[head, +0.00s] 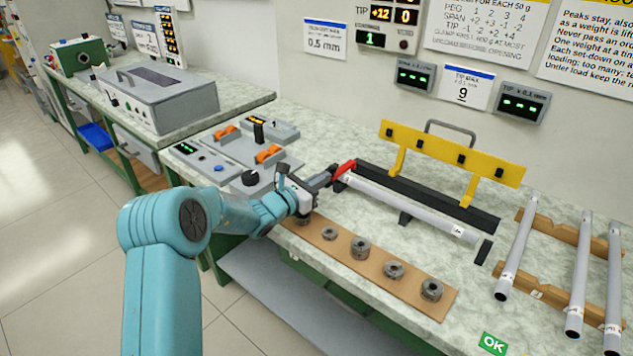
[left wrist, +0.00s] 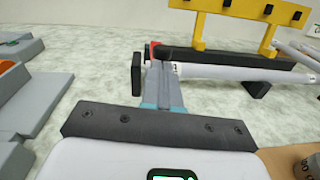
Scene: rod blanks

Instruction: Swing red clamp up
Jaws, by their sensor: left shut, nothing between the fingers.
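The red clamp (head: 345,169) sits at the left end of the black fixture bar, around or against the left end of a grey rod (head: 405,208). In the left wrist view only a small red part of the clamp (left wrist: 154,48) shows, just beyond my fingertips; the rest is hidden. My left gripper (head: 331,173) is shut and empty, with its tips right beside the clamp. Whether they touch it I cannot tell. The rod (left wrist: 225,73) runs off to the right in the left wrist view. My right gripper is not in view.
A yellow rail (head: 450,150) stands behind the black bar (head: 430,196). A wooden strip with several metal weights (head: 360,247) lies in front. A control console (head: 235,158) is to the left. Several rods (head: 517,248) rest on wooden racks at the right.

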